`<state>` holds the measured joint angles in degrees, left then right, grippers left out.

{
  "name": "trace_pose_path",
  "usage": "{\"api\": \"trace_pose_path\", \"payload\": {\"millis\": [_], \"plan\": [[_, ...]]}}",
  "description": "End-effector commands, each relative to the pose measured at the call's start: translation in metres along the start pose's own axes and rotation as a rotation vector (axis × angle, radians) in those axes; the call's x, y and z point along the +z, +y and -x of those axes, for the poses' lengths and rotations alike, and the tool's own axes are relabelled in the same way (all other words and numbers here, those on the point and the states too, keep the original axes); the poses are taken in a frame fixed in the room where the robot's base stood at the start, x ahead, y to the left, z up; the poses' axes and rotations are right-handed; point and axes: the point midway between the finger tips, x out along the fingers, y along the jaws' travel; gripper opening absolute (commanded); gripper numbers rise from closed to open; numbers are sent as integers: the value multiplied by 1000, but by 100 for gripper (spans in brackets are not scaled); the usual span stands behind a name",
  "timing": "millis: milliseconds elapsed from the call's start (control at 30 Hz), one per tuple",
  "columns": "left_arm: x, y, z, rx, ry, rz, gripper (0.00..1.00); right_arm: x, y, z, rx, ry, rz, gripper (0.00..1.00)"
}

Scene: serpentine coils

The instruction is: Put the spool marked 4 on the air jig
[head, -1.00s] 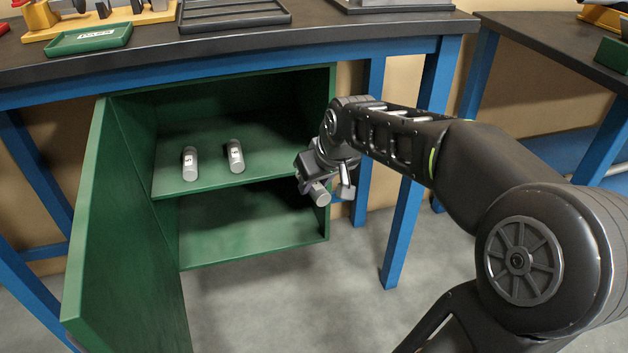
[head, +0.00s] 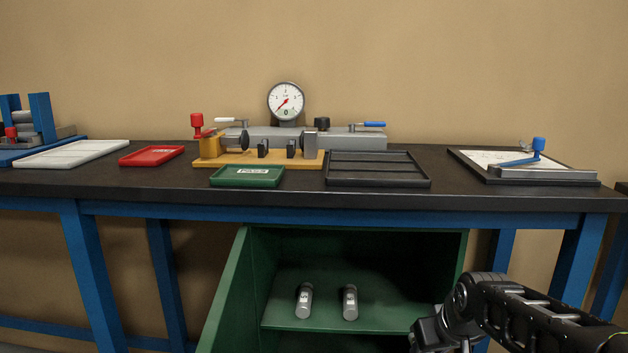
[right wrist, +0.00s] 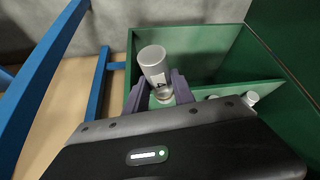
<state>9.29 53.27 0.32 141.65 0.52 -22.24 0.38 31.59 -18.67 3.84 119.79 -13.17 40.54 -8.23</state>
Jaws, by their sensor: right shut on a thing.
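My right gripper (right wrist: 158,92) is shut on a grey cylindrical spool (right wrist: 153,62) whose white label seems to read 4. In the head view the right wrist shows at the bottom edge, in front of the cabinet's right side, and the held spool cannot be made out. The jig, with a yellow-orange base (head: 212,158), black and grey blocks and a red knob, stands on the bench. Behind it is a grey bar (head: 352,138) with a round dial gauge (head: 286,101). My left gripper is not in view.
The open green cabinet (head: 238,290) under the bench holds two more spools (head: 304,300) (head: 350,302) on its shelf. A green tray (head: 247,176), black tray (head: 378,168) and red tray (head: 152,155) lie on the black bench (head: 480,193). Blue legs stand beside the cabinet.

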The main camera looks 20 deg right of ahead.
Motion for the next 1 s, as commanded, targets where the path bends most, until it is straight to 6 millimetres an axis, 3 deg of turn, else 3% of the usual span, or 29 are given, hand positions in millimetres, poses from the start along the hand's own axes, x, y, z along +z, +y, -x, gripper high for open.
{"api": "trace_pose_path", "payload": {"millis": [167, 267, 400, 500, 633, 800, 1000], "plan": [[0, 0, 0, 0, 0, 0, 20, -10, -35, -15, -23, -14, 43, 0], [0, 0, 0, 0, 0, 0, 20, -18, -73, -28, -44, -25, 85, 0], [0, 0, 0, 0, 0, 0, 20, -28, -141, -45, -79, -26, 155, 0], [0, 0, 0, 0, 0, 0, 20, -30, -191, -52, -105, -21, 201, 0], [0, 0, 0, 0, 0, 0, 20, -28, -241, -56, -133, -8, 243, 0], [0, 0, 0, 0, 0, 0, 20, -26, -271, -57, -151, 2, 265, 0], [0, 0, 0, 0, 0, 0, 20, -26, -273, -57, -152, 3, 265, 0]]}}
